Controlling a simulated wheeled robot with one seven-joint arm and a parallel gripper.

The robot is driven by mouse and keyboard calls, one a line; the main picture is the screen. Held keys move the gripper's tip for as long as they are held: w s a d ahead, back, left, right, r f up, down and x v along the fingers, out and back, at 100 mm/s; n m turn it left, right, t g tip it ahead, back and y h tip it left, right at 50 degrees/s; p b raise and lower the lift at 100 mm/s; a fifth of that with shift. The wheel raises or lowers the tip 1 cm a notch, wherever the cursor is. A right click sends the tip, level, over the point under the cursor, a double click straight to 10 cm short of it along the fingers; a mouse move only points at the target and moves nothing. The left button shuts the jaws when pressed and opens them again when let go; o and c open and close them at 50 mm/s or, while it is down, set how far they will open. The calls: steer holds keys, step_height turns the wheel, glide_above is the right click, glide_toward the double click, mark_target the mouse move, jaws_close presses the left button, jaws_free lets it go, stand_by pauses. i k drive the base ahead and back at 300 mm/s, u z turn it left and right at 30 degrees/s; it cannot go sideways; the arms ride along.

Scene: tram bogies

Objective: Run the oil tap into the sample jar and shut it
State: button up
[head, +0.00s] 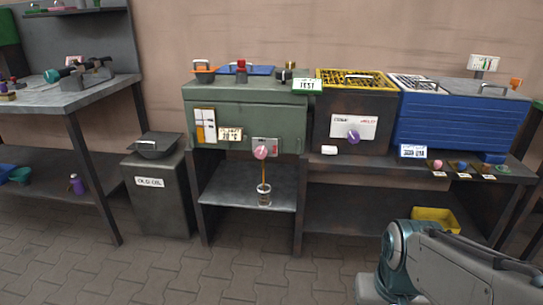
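The oil tap (261,152) is a pink round knob on a small plate at the front of the green tank (225,112). A thin amber-brown line of oil (263,172) runs straight down from below the tap. It meets the small clear sample jar (264,197), which stands upright on the grey shelf (225,195) under the tank. The oil level in the jar is too small to tell. Part of my arm shows at the lower right, well away from the tap and jar. My gripper is not in view.
A grey bin (160,200) with a dark pan on top stands left of the tank. A dark unit with a purple knob (353,137) and a blue box (450,125) stand to the right. A yellow tray (435,216) sits low. The paved floor in front is clear.

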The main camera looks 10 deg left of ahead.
mark_target(260, 152)
steer(key=u, duration=0.75)
steer(key=i, duration=1.1)
steer(key=z, duration=0.15)
